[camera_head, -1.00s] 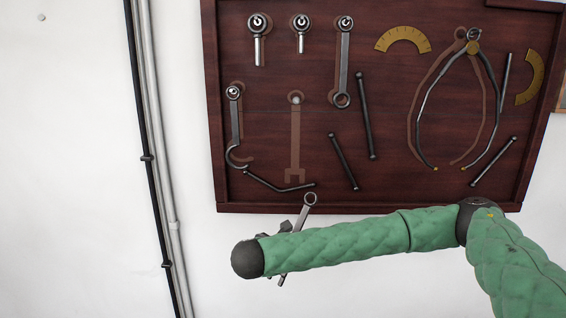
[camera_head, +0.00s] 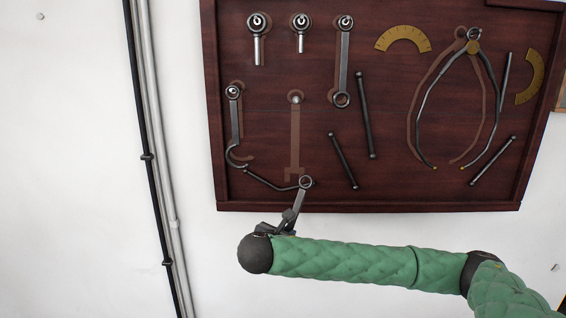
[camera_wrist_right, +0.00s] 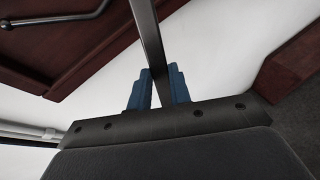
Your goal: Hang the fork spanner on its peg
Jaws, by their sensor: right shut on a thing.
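The fork spanner (camera_head: 299,202) is a grey steel bar with a ring at its upper end. It leans slightly right, its ring in front of the lower edge of the tool board. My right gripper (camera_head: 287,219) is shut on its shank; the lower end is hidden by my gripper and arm. In the right wrist view the shank (camera_wrist_right: 149,38) runs up between the blue fingers of my right gripper (camera_wrist_right: 158,86). The bare peg (camera_head: 295,97) sticks out above a painted fork-spanner outline (camera_head: 295,140), up and slightly left of the ring. My left gripper is out of view.
The dark red board (camera_head: 420,195) has a raised rim. A hook spanner (camera_head: 235,120) hangs left of the peg, a ring spanner (camera_head: 343,70) to its upper right. A bent rod (camera_head: 268,184) lies beside the spanner's ring. Pipes (camera_head: 160,160) run down the white wall at left.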

